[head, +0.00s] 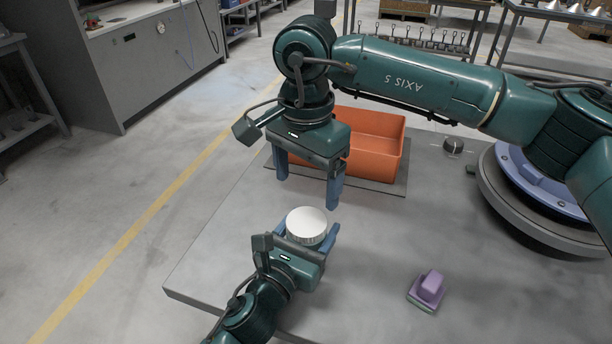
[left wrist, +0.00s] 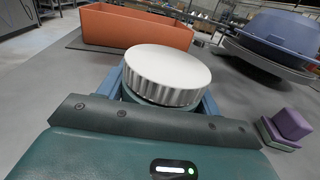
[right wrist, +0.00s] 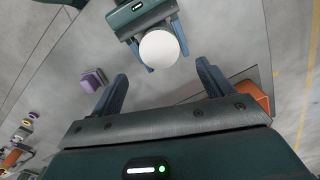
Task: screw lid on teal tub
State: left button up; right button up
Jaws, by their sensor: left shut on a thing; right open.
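My left gripper (head: 308,236) is shut on the tub from both sides. My right gripper (head: 308,192) is open and empty, pointing down, above and behind the lid. In the right wrist view the lid (right wrist: 159,49) lies beyond my right fingertips (right wrist: 162,82), apart from them.
An orange bin (head: 375,142) stands on a dark mat at the table's back. A purple block (head: 430,287) with a green base lies at the front right. A round grey and blue fixture (head: 540,195) is at the right. The table's middle is clear.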

aim_at(306, 221)
jog(key=shift+f, duration=4.05)
jog(key=shift+c, duration=0.6)
jog(key=c, duration=0.9)
jog(key=m, duration=0.6)
jog(key=shift+w+m, duration=0.1)
jog(key=shift+m, duration=0.2)
jog(key=o, duration=1.1)
